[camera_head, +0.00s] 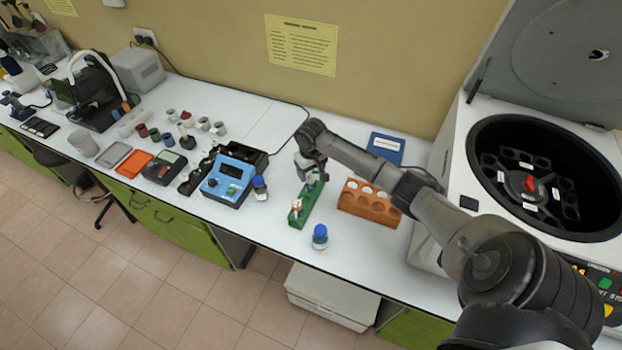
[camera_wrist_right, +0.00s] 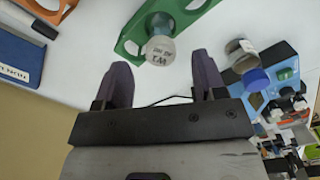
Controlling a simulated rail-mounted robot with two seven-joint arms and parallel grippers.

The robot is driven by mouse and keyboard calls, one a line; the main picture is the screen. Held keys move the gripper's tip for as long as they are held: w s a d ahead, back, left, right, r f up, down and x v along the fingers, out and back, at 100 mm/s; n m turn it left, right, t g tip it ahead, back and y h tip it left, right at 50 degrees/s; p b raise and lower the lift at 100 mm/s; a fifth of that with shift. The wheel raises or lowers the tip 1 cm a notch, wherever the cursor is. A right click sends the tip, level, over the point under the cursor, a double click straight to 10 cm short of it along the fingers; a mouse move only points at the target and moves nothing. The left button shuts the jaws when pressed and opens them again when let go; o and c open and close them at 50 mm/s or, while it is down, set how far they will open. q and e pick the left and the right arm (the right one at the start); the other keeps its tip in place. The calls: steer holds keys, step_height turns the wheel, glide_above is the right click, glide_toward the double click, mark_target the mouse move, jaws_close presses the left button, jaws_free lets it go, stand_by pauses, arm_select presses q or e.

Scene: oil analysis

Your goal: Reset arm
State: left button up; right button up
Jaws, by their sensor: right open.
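My right arm reaches in from the lower right in the head view. Its gripper (camera_head: 311,176) is above the back end of a small green rack (camera_head: 318,209). In the right wrist view the gripper (camera_wrist_right: 160,72) is open, with two dark purple fingers apart and nothing gripped. A clear vial with a labelled pale top (camera_wrist_right: 160,50) stands at the green rack (camera_wrist_right: 193,14), just beyond the fingertips. The head view also shows a small vial with red and white on it (camera_head: 296,203) in that rack. My left gripper is not in view.
An orange rack (camera_head: 369,207) and blue booklet (camera_head: 386,147) are right of the gripper. A blue-capped bottle (camera_head: 320,236) stands in front. A blue meter (camera_head: 228,181) is left. A centrifuge with open lid (camera_head: 454,165) fills the right.

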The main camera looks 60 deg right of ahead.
step_height(320, 180, up, 6)
steer(key=shift+f, duration=0.15)
steer(key=shift+r, duration=0.85)
